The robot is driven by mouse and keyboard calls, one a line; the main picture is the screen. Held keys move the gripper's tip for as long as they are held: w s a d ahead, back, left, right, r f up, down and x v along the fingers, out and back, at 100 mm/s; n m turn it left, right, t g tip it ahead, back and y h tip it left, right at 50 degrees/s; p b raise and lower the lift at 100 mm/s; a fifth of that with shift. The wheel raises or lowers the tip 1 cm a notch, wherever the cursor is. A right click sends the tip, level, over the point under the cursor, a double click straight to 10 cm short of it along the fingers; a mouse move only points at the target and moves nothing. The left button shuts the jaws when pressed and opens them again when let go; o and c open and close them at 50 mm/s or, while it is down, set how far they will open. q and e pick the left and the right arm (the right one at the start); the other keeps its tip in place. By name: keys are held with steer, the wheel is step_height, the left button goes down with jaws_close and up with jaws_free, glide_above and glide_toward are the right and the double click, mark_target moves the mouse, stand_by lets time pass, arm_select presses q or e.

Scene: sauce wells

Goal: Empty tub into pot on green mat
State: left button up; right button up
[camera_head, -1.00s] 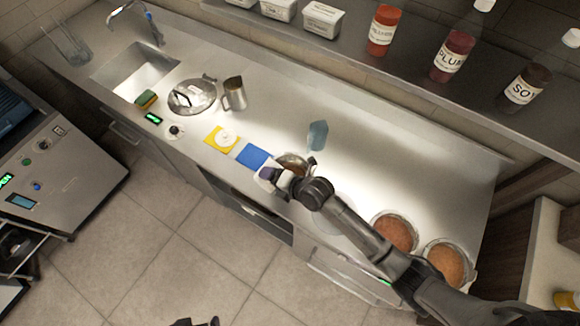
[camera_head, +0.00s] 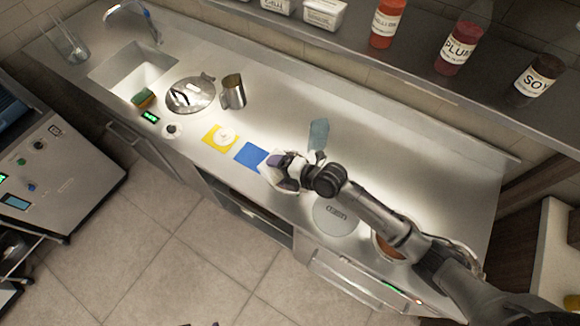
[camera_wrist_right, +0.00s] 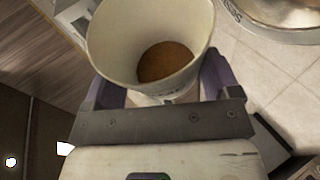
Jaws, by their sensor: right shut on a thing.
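My right gripper (camera_head: 279,170) is shut on a white tub (camera_head: 291,184) over the front of the counter, just right of the blue mat. In the right wrist view the tub (camera_wrist_right: 110,32) sits between the purple fingers, with brown contents at its bottom. No green mat shows clearly, and no pot can be made out under the gripper, which covers that spot. My left gripper is not clearly visible.
A blue mat (camera_head: 251,156) and a yellow mat (camera_head: 219,138) with a white disc lie left of the gripper. A metal jug (camera_head: 233,92) and a lid (camera_head: 190,95) stand farther left. A covered round well (camera_head: 335,217) is to the right.

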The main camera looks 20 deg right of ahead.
steer(key=shift+w+d+r+m+y+b, duration=0.25)
steer(key=shift+d+m+y+b, duration=0.3)
steer(key=shift+b, duration=1.2)
steer(key=b, duration=0.2)
steer(key=d+m+y+b, duration=0.1)
steer(key=b, duration=0.1)
steer(key=shift+w+r, duration=0.1)
steer(key=shift+r, duration=0.15)
steer(key=b, duration=0.2)
steer(key=m+b, duration=0.1)
steer(key=b, duration=0.1)
steer(key=shift+w+d+r+y, duration=0.15)
steer(key=shift+d+y, duration=0.1)
steer(key=shift+y, duration=0.1)
steer(key=shift+r+p, duration=0.25)
steer(key=shift+p, duration=0.15)
steer(key=shift+f, duration=0.1)
